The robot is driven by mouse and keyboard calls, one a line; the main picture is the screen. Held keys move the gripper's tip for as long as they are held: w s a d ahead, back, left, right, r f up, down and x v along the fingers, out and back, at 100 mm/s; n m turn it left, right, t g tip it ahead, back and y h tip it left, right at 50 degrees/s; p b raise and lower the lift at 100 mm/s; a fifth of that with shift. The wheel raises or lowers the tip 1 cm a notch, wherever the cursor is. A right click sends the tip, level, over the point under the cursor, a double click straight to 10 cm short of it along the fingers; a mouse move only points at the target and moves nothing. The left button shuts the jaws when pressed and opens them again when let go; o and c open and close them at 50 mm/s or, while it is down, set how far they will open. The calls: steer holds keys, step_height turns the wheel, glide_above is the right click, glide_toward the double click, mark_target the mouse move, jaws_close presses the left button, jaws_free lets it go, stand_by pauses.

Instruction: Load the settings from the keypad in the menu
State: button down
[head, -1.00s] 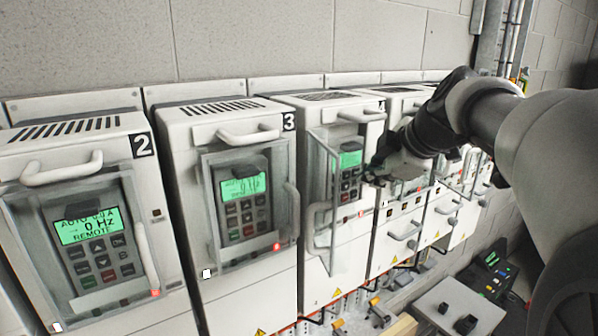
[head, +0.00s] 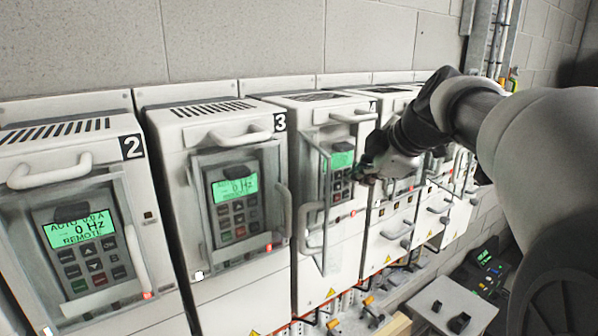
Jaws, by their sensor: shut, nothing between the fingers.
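A row of white drive cabinets stands along the wall. The drive labelled 4 (head: 290,110) has its clear cover (head: 318,205) swung open. Its keypad (head: 341,175) shows a green screen (head: 342,160) whose text is too small to read, with several buttons below it. My gripper (head: 366,172) is shut and empty, just right of this keypad. I cannot tell whether it touches anything. The arm hides part of the drives farther right.
Drive 2 (head: 70,150) and drive 3 (head: 215,125) have covers over their lit keypads. A grey box with black knobs (head: 452,308) and a dark handheld panel (head: 487,262) lie low at the right. Cables run below the drives.

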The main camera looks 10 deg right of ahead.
steer(key=shift+s+d+b, duration=0.25)
steer(key=shift+s+b, duration=0.35)
steer(key=shift+s, duration=0.1)
steer(key=s+b, duration=0.1)
steer(key=s+d+b, duration=0.1)
steer(key=s, duration=0.1)
steer(key=s+b, duration=0.1)
steer(key=shift+s+d, duration=0.3)
steer(key=shift+s, duration=0.1)
stand_by(2.2)
